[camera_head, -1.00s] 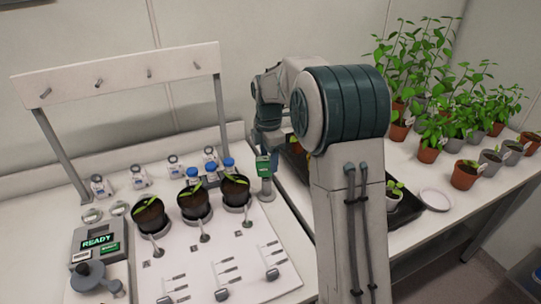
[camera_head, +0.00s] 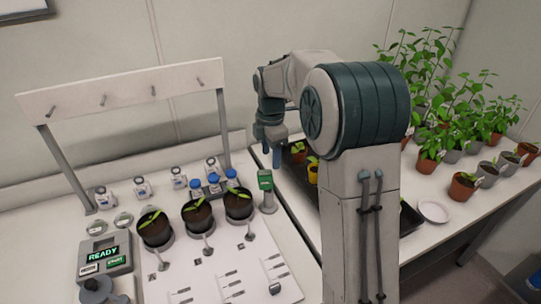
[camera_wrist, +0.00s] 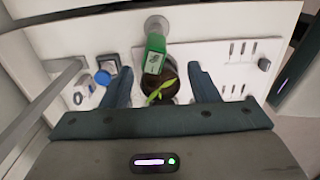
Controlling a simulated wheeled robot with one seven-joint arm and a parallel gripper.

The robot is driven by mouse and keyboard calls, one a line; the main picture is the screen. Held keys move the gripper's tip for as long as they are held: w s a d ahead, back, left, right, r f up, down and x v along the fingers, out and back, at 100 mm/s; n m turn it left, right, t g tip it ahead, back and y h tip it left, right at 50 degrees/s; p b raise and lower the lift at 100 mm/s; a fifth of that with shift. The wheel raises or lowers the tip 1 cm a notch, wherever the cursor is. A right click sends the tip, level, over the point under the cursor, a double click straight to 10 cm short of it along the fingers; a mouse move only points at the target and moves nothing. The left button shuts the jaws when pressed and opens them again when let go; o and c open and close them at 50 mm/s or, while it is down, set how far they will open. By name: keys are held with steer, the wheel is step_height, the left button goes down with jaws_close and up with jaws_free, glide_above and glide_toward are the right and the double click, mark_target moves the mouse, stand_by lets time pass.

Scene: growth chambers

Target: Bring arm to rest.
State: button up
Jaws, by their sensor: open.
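My gripper (camera_head: 272,157) hangs from my raised arm, fingers pointing down, near the seam between the white bench and the table to its right. In the wrist view its two fingers (camera_wrist: 162,88) are spread apart with nothing held between them. A small potted seedling (camera_wrist: 158,93) and a green-screened device on a stand (camera_wrist: 155,55) show below and beyond the fingers. My arm's large upper joint hides part of the right-hand table.
The device (camera_head: 265,180) stands at the bench's right edge, beside several dark pots with seedlings (camera_head: 238,204). A console reading READY (camera_head: 104,254) is at left. A peg rack (camera_head: 125,95) stands behind. A dark tray (camera_head: 410,219) and many potted plants (camera_head: 465,186) occupy the right table.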

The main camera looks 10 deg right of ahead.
steer(key=shift+s+r, duration=0.15)
steer(key=shift+r, duration=0.45)
steer(key=s+d+r+m+t, duration=0.1)
steer(key=s+r+m, duration=0.2)
steer(key=s+m, duration=0.3)
steer(key=s+r+m+t, duration=0.15)
steer(key=s+m, duration=0.25)
steer(key=s, duration=0.4)
steer(key=s+f+m+t, duration=0.1)
steer(key=s+f+m, duration=0.1)
steer(key=s+m, duration=0.8)
steer(key=s, duration=0.4)
steer(key=shift+s+d, duration=0.15)
steer(key=shift+d, duration=0.15)
